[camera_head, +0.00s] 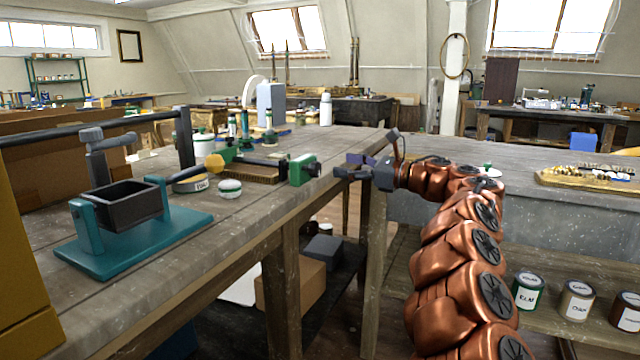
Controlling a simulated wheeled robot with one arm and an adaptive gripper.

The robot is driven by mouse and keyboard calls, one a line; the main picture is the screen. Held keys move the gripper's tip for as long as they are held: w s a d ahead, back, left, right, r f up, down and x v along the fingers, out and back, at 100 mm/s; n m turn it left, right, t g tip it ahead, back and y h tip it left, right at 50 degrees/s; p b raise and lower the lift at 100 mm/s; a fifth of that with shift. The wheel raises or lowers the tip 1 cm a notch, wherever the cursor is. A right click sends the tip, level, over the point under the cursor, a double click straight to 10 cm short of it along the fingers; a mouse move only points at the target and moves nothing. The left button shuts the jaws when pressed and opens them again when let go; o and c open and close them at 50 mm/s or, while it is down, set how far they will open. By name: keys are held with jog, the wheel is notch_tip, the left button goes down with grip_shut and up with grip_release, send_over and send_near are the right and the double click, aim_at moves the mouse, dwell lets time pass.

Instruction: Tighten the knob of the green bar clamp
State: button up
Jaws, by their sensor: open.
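The green bar clamp (302,168) lies on the wooden workbench, near its right edge. Its green block is at the right end, with a small dark round part on its right side that may be the knob. A dark bar runs left toward another green part. A brown, gilt-edged piece (262,174) sits beside the bar; whether it is gripped is unclear. My gripper (345,166) is open and empty at the bench edge, just right of the clamp's green block. A gap shows between the fingers and the clamp. The fingertips are small and partly dark.
A white bottle (326,110) stands behind. A grey counter (560,225) with a tray is right of my arm.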

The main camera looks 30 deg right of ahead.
aim_at(319, 170)
jog(key=shift+n+g+y, duration=0.3)
jog(key=shift+n, duration=0.2)
jog(key=shift+w+a+f, duration=0.3)
jog(key=shift+w+a, duration=0.45)
jog(key=shift+w, duration=0.2)
jog(key=shift+w+a+f, duration=0.3)
jog(key=shift+w+a, duration=0.45)
jog(key=shift+w, duration=0.2)
jog(key=shift+w+a+f, duration=0.3)
jog(key=shift+w+a, duration=0.45)
jog(key=shift+w, duration=0.2)
jog(key=c, duration=1.1)
jog(key=shift+c, duration=0.2)
